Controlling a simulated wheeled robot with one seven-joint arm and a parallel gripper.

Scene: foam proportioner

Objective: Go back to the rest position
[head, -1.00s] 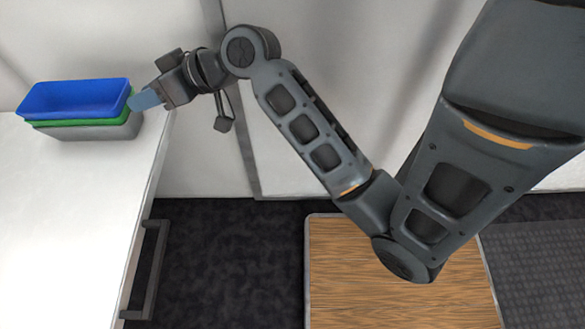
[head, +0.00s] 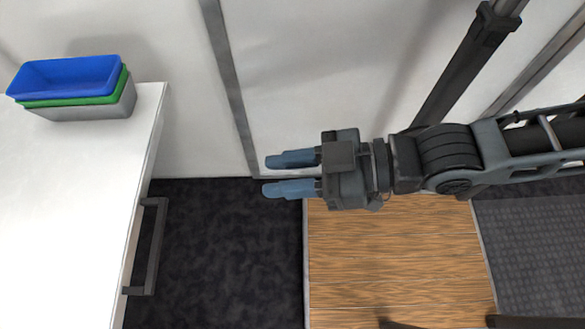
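My gripper (head: 264,175) is in the middle of the head view, pointing left. Its two blue-grey fingers are apart with a gap between them, and nothing is held. It hangs in free space to the right of the white counter, in front of the pale wall and above the dark floor. My arm reaches in from the right edge of the picture.
A stack of bins, blue (head: 66,76) over green (head: 75,101) over grey (head: 90,111), stands on the far end of the white counter (head: 60,200). A dark handle (head: 151,245) sticks out from the counter's side. A wood-topped surface (head: 390,260) lies below my arm; dark floor (head: 215,250) lies left of it.

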